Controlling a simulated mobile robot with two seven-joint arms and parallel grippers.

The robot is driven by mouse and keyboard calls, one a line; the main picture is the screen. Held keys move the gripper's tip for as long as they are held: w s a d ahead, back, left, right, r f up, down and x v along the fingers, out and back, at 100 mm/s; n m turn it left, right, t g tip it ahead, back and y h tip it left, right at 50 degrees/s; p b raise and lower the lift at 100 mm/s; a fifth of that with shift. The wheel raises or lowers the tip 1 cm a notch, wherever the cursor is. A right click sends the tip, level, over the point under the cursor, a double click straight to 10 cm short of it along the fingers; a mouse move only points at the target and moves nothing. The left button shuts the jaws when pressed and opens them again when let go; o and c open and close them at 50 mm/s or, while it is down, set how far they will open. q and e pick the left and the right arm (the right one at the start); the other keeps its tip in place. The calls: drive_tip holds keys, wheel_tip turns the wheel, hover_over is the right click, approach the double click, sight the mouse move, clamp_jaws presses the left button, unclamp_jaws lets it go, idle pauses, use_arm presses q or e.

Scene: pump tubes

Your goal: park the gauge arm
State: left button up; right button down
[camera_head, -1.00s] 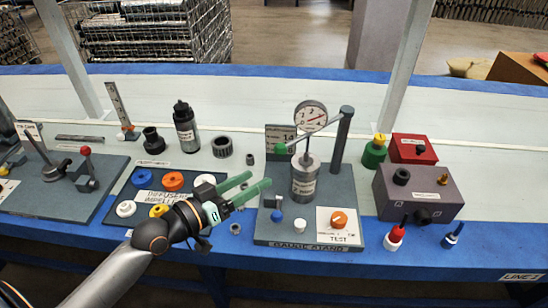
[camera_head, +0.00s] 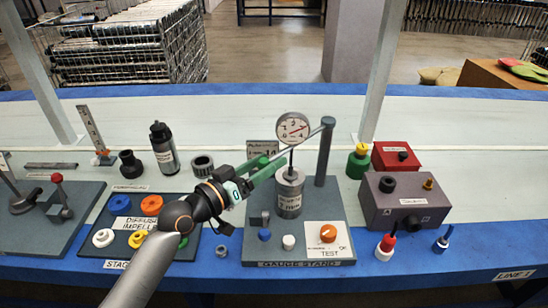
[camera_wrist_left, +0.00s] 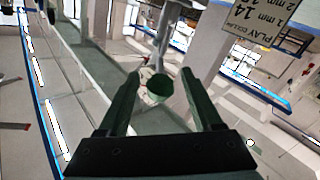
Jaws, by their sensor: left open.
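The gauge stand (camera_head: 335,250) is a grey plate with a dark post (camera_head: 327,150). The gauge arm (camera_head: 309,137) reaches left from the post and carries a round white dial (camera_head: 292,129) above a grey cylinder (camera_head: 289,195). My right gripper is not in view.
The stand also bears blue and white knobs and an orange knob (camera_head: 328,233). A grey box (camera_head: 405,205), a red box (camera_head: 396,157) and a green bottle (camera_head: 358,163) stand to the right. The impeller tray (camera_head: 190,250) lies left.

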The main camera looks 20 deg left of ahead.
use_arm(q)
drive_tip(key=shift+x, duration=1.3)
clamp_jaws()
idle(0.5)
